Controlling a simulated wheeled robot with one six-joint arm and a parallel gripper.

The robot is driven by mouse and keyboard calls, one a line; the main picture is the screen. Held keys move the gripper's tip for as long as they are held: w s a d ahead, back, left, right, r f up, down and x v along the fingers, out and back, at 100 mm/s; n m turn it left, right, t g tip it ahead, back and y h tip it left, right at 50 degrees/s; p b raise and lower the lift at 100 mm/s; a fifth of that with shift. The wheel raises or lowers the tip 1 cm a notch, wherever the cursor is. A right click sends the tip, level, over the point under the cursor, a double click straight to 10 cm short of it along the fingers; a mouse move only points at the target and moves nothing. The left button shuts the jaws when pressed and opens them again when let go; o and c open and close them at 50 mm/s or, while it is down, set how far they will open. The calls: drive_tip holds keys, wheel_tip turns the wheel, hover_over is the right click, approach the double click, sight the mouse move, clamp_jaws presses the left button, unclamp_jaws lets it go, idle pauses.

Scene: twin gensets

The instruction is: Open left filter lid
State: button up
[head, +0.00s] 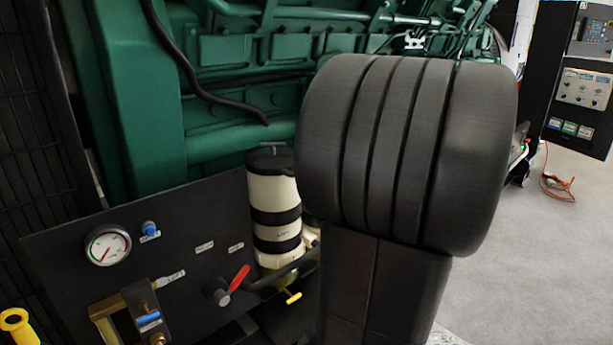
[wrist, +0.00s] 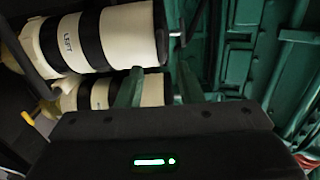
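In the wrist view, the left filter (wrist: 125,35) is a white cylinder with black bands, lying sideways in the picture and marked LEFT. Its dark lid (wrist: 160,32) is at its right end, with a thin metal handle (wrist: 177,35) sticking out. My gripper (wrist: 158,80) is open and empty; its two fingers stand apart just below the lid in the picture. In the head view, a white filter (head: 274,205) stands upright with a black lid (head: 269,159) and T-handle in place; its label is too small to read. My gripper is hidden there behind my arm.
A second white filter (wrist: 120,95) lies beside the left one in the wrist view, partly behind a finger. A green engine (head: 235,100) rises behind. The panel carries a gauge (head: 108,246) and a red lever valve (head: 237,280). Open floor is at right.

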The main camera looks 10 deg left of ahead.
drive_tip(key=p, duration=0.2)
approach(278, 162)
drive_tip(key=a, duration=0.1)
drive_tip(key=w+a+f, duration=0.1)
drive_tip(key=w+a, duration=0.1)
drive_tip(key=shift+w+a+f, duration=0.2)
drive_tip(key=shift+w+f, duration=0.05)
drive_tip(key=shift+f, duration=0.15)
drive_tip(key=shift+c, duration=0.4)
drive_tip(key=shift+s+f, duration=0.1)
clamp_jaws()
